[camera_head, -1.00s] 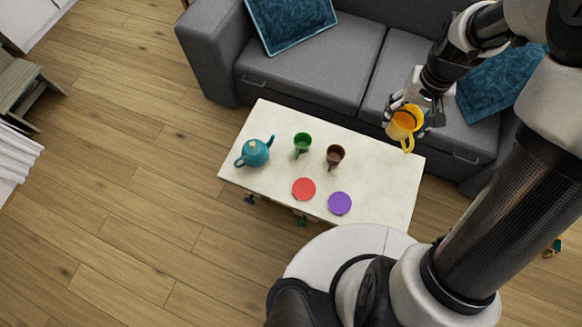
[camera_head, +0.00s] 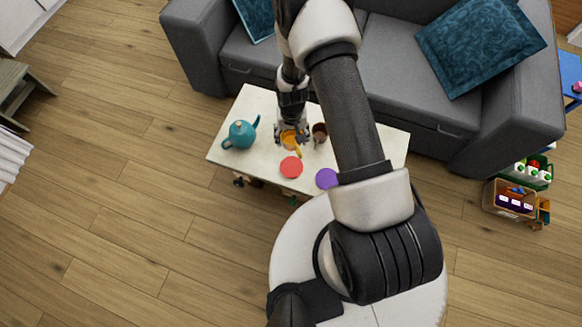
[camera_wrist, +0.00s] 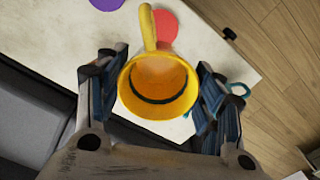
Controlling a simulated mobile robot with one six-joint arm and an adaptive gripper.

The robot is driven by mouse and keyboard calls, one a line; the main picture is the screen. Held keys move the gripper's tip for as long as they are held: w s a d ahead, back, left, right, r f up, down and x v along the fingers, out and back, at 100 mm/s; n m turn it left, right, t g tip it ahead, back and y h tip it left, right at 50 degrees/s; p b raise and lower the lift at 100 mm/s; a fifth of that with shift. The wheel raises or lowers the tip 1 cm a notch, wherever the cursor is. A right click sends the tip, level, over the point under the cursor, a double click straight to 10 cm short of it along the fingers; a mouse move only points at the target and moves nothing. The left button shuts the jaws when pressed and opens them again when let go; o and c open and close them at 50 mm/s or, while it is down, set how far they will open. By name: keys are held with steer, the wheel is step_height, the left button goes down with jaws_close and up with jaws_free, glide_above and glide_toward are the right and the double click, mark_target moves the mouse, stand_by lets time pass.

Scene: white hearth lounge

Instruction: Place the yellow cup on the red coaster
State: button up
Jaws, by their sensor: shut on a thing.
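The yellow cup (camera_wrist: 158,106) is between the two fingers of my gripper (camera_wrist: 158,100), which is shut on it, in the wrist view. Its handle points toward the top of that view, over part of the red coaster (camera_wrist: 176,27). In the head view my gripper (camera_head: 291,138) holds the yellow cup (camera_head: 290,144) over the table, just behind the red coaster (camera_head: 291,167). The coaster lies flat and bare near the table's front edge. I cannot tell the cup's exact height above the table.
On the white table (camera_head: 238,119) are a teal teapot (camera_head: 240,135) at left, a brown cup (camera_head: 320,132) close right of my gripper, and a purple coaster (camera_head: 327,179), partly covered by my arm. The green cup is hidden. A grey sofa (camera_head: 385,60) stands behind.

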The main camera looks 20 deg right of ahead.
step_height(320, 180, down, 21)
steer(key=b, duration=0.7)
steer(key=shift+s, duration=0.15)
steer(key=shift+f, duration=0.1)
steer(key=shift+f, duration=0.15)
steer(key=o, duration=1.1)
steer(key=shift+o, duration=0.2)
